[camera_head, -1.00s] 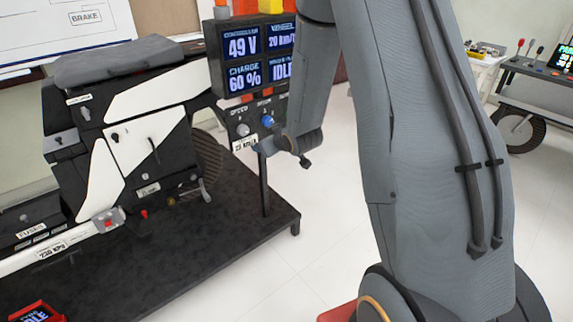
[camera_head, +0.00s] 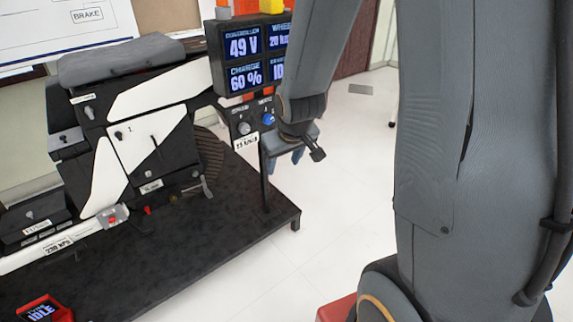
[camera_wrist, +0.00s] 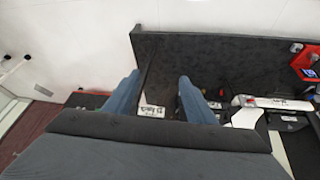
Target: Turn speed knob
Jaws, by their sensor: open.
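The speed knob (camera_head: 245,128) is a small grey dial on the dark panel under the display, left of a blue knob (camera_head: 268,118). A white label plate (camera_head: 246,142) sits just below it and appears to read 23 km/h. My gripper (camera_head: 285,158) is right of the panel, its two blue-grey fingers pointing down, apart from the speed knob. In the wrist view my gripper (camera_wrist: 160,76) is open with nothing between its fingers. A post and a white plate show beyond the gap there. I cannot make out the speed knob in that view.
The display (camera_head: 250,60) shows 49 V, 60 % and 20 km/h, partly hidden by my arm. The chassis rig (camera_head: 140,120) stands on a dark platform (camera_head: 190,240). A red IDLE device (camera_head: 42,310) lies at the lower left.

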